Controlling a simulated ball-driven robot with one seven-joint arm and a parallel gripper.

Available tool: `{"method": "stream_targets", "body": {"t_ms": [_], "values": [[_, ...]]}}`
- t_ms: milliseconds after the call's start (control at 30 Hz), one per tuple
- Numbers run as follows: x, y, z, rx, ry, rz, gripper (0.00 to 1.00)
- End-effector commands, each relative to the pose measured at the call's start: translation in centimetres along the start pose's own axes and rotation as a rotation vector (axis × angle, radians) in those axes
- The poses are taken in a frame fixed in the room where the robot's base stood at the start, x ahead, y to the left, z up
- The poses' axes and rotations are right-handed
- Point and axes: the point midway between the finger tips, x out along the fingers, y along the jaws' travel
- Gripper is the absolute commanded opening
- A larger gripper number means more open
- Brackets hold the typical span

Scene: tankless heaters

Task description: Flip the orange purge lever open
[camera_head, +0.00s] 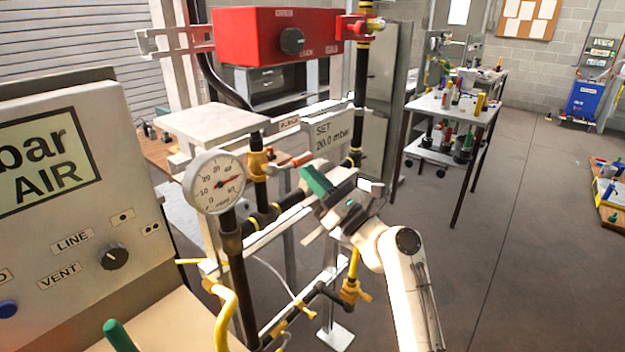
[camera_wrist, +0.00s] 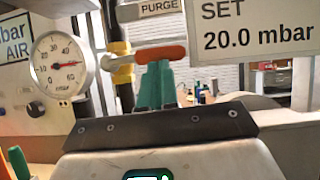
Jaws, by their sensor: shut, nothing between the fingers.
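The orange purge lever (camera_head: 302,160) sticks out to the right from a brass valve (camera_head: 259,165) on the pipe beside the pressure gauge. In the wrist view the lever (camera_wrist: 160,54) lies nearly level under the PURGE label (camera_wrist: 160,8), with its silver stem running left to the brass valve (camera_wrist: 122,70). My gripper (camera_head: 309,174) is at the lever's right part in the head view. In the wrist view my green fingers (camera_wrist: 156,80) are together and empty, with their tips just below the orange handle. I cannot tell whether they touch it.
The round gauge (camera_head: 215,182) stands left of the valve, its needle a little above 40. A SET 20.0 mbar plate (camera_head: 335,130) hangs close to the right of the lever. A red box (camera_head: 275,35) is above. Yellow and black pipes (camera_head: 235,270) run below.

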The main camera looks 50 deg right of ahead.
Motion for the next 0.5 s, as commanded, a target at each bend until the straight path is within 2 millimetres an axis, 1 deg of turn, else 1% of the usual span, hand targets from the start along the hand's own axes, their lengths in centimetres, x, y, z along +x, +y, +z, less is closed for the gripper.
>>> {"method": "stream_targets", "body": {"t_ms": [500], "values": [[0.35,-0.29,0.57,-0.085,-0.002,0.048,0.00]]}}
